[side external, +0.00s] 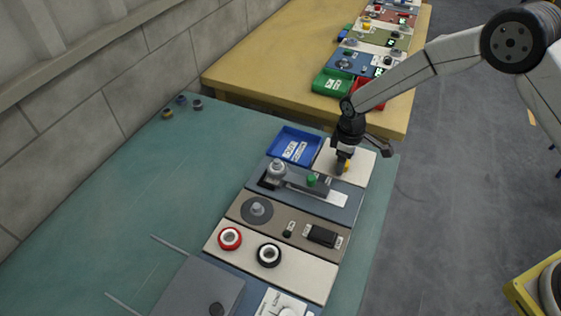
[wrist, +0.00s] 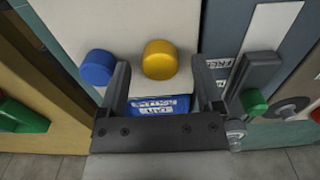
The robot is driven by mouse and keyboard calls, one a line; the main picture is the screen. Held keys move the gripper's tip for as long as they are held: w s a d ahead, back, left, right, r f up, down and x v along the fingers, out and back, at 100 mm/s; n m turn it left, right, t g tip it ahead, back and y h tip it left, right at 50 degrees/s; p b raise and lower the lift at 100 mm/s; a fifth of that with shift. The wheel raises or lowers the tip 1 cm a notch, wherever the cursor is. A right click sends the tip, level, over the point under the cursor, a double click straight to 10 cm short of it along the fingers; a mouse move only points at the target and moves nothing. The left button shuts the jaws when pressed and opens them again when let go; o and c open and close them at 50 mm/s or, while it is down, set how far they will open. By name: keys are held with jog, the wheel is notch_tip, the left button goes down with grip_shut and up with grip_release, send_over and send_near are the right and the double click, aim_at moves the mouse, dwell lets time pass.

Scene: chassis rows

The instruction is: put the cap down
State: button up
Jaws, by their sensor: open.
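A yellow round cap (wrist: 160,60) stands on a pale panel (wrist: 138,22), between the fingers of my gripper (wrist: 160,66) in the wrist view. The fingers are open, with a gap showing on each side of the cap. A blue round cap (wrist: 97,67) stands on the panel just left of my left finger in the wrist view. I cannot make the blue cap out in the side view.
A blue labelled tray (side external: 275,153) lies beside the panel. A blue-grey panel with a lever and green knob (side external: 312,179) adjoins it. More panels run toward the front of the teal table (side external: 150,215). A yellow table (side external: 255,65) with bins stands behind.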

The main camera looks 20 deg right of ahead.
aim_at(347, 163)
notch_tip(347, 163, up, 11)
jog(key=shift+r, duration=0.2)
dwell(0.4)
dwell(0.5)
jog(key=s+d+r+m+t, duration=0.1)
jog(key=s+d+m, duration=0.3)
jog(key=s, duration=0.7)
jog(key=s+d+r+m+t, duration=0.1)
jog(key=s+d+r+m, duration=0.2)
jog(key=s+d+m, duration=0.2)
jog(key=s+d, duration=0.3)
jog(key=s, duration=0.2)
jog(key=shift+s+r+t, duration=0.3)
jog(key=shift+s+r, duration=0.05)
